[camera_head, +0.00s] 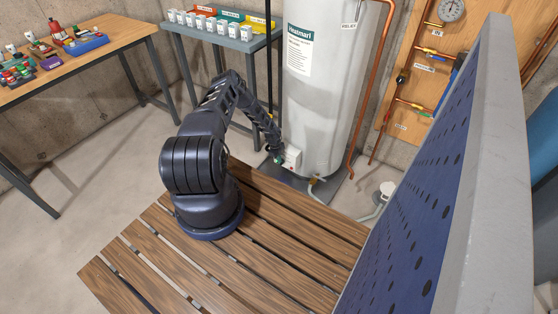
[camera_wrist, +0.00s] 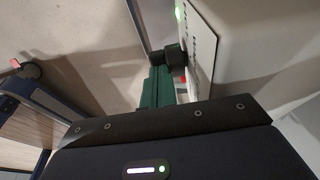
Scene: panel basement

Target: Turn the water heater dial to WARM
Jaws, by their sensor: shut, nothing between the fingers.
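The water heater (camera_head: 320,110) is a tall white tank at the upper middle of the head view. A small white control box (camera_head: 292,157) sits low on its front left side. In the wrist view the box face is a white panel (camera_wrist: 201,40) with small dark marks and a green light. A dark dial (camera_wrist: 175,55) sticks out from this panel. My gripper (camera_head: 279,158) is at the box in the head view. Its green fingers (camera_wrist: 157,88) are shut with nothing between them and reach to the dial's side. I cannot tell whether they touch it or where the dial points.
A wooden slatted platform (camera_head: 260,235) lies in front of the heater. A large blue perforated panel (camera_head: 425,190) with a grey edge blocks the right. Copper pipes (camera_head: 368,90) run beside the tank. A grey table (camera_head: 225,38) with small boxes and a wooden bench (camera_head: 90,60) stand behind left.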

